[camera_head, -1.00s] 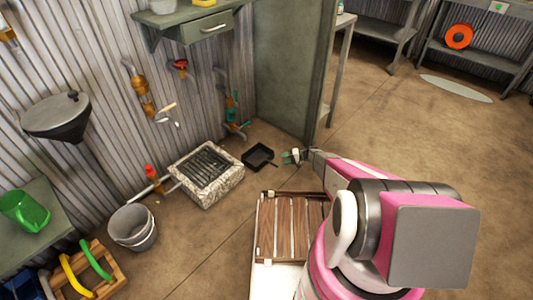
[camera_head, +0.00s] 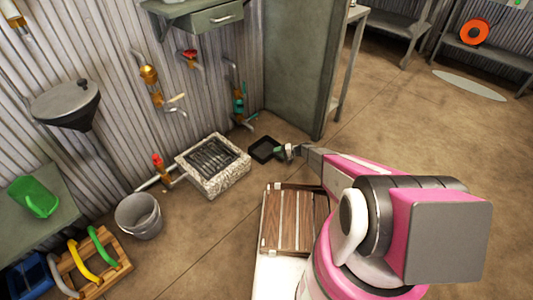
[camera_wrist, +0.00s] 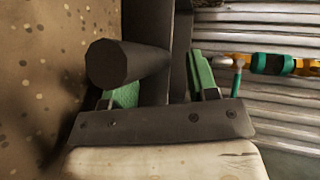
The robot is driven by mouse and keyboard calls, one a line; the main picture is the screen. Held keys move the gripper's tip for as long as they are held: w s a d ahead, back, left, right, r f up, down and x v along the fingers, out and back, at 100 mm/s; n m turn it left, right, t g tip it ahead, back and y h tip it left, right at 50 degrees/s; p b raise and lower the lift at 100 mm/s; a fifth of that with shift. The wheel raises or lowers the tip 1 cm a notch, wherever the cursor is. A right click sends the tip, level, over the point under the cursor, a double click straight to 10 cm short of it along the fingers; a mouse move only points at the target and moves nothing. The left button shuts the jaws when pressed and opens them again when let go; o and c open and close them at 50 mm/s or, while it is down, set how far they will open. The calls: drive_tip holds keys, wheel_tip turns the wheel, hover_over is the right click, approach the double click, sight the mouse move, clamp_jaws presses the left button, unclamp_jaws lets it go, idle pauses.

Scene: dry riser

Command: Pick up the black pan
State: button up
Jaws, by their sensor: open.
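The black pan (camera_head: 262,150) lies on the brown floor beside the stone grate, near the green cabinet. My gripper (camera_head: 283,152) is at the pan's right edge in the head view. In the wrist view, my gripper (camera_wrist: 163,82) has its two green fingers apart. A dark round bar (camera_wrist: 112,64), which looks like the pan's handle, points toward the camera at the left finger and partly covers it. A dark flat surface, probably the pan, shows behind the fingers. I cannot tell whether the fingers touch it.
The stone grate (camera_head: 213,186) stands left of the pan. The corrugated wall with pipes and a teal valve (camera_head: 239,105) rises behind. The green cabinet (camera_head: 298,65) is at the back right. A slatted wooden crate (camera_head: 285,217) is in front. Open floor lies to the right.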

drive_tip(key=shift+a+f, duration=0.2)
drive_tip(key=shift+a, duration=0.35)
clamp_jaws()
drive_tip(key=shift+r, duration=0.1)
